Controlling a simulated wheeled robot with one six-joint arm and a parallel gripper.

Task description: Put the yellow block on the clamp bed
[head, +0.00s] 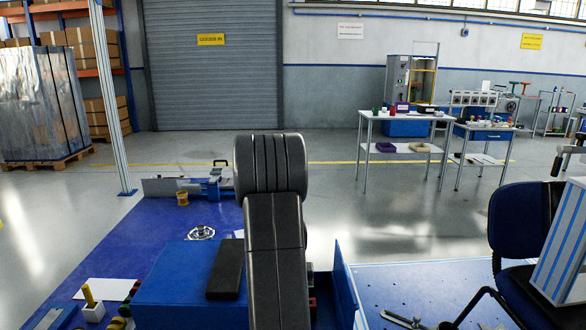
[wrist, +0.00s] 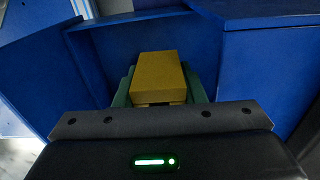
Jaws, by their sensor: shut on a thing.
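In the wrist view, the yellow block (wrist: 159,72) sits between the green fingers of my gripper (wrist: 158,88), which is shut on it. Its top face and near side show; its far side is hidden. Blue walls surround the block on several sides in this view, and I cannot tell whether it touches them. In the head view, my dark arm hides the gripper and the block. A blue and grey clamp-like device (head: 212,187) stands at the far end of the blue bench; I cannot tell whether it is the clamp bed.
A blue chair (head: 530,225) and a striped panel (head: 562,245) stand right. Floor beyond the bench is open.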

